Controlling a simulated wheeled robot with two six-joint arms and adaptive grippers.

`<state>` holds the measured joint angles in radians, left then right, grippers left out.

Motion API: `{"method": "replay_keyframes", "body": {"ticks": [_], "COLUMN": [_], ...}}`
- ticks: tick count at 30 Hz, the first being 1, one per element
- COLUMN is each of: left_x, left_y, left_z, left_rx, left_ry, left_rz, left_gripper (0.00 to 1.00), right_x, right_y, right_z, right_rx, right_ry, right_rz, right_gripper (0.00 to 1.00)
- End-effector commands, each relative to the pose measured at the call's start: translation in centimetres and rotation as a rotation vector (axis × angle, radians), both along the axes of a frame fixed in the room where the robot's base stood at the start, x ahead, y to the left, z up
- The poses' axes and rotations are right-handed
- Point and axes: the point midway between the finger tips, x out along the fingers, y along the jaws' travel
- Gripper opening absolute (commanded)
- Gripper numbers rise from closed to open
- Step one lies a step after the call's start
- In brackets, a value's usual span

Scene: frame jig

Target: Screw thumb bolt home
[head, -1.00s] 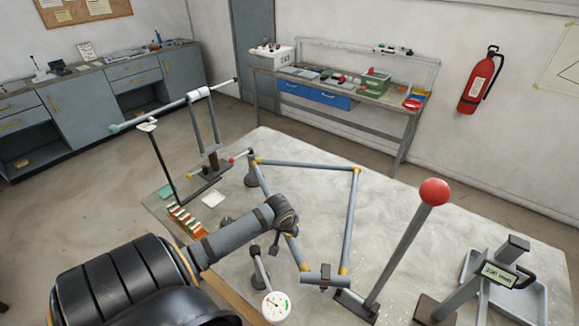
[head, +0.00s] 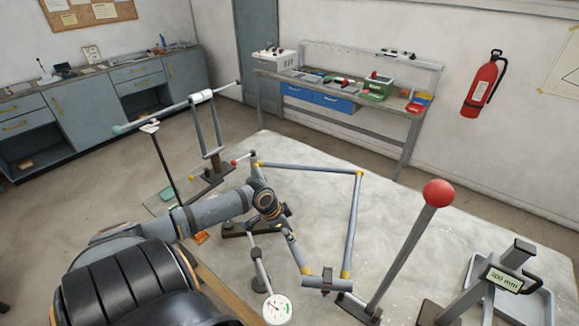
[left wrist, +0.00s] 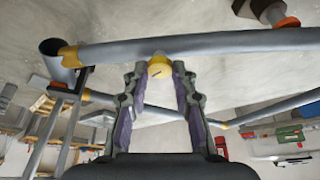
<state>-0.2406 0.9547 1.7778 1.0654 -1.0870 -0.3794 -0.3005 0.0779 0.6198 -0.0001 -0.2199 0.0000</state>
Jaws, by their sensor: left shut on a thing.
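The frame of grey tubes (head: 308,170) with yellow corner pieces lies over the pale worktable. My left gripper (head: 281,222) is at the frame's near-left side, its fingertips partly hidden in the head view. In the left wrist view, the left gripper (left wrist: 160,82) has its two fingers on either side of a yellow knob-like piece, which looks like the thumb bolt (left wrist: 159,67). The gripper is shut on it. The bolt sits against a grey frame tube (left wrist: 225,43). How deep its thread sits is hidden. My right gripper is in neither view.
A dial gauge (head: 277,308) stands close in front of the left arm. A red-ball post (head: 438,193) and a stand with a "500 mm" display (head: 503,278) are at the right. The worktable's middle is clear.

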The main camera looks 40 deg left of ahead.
Motion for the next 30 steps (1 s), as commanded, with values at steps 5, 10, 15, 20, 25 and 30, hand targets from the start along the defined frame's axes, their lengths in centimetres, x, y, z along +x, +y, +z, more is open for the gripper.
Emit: {"method": "replay_keyframes", "body": {"ticks": [5,10,15,20,25,30], "left_x": [0.3,0.4,0.6,0.8,1.0,1.1], "left_y": [0.3,0.4,0.6,0.6,0.7,0.7], "left_z": [-0.2,-0.3,-0.4,-0.4,-0.3,-0.2], "left_rx": [0.005,0.005,0.005,0.006,0.007,0.008], "left_ry": [-0.003,-0.003,-0.004,-0.006,-0.005,-0.005], "left_rz": [-0.167,-0.328,-0.49,-0.642,-0.8,-0.943], "left_gripper": [0.0,0.0,0.0,0.0,0.0,0.0], "right_x": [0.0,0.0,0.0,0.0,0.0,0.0], "right_y": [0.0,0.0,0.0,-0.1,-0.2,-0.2], "right_z": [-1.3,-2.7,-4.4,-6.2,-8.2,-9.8], "right_rx": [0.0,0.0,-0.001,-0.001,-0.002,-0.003], "right_ry": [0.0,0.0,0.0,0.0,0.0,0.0], "right_rz": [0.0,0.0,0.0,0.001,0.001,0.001], "right_gripper": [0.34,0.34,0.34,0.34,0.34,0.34]}}
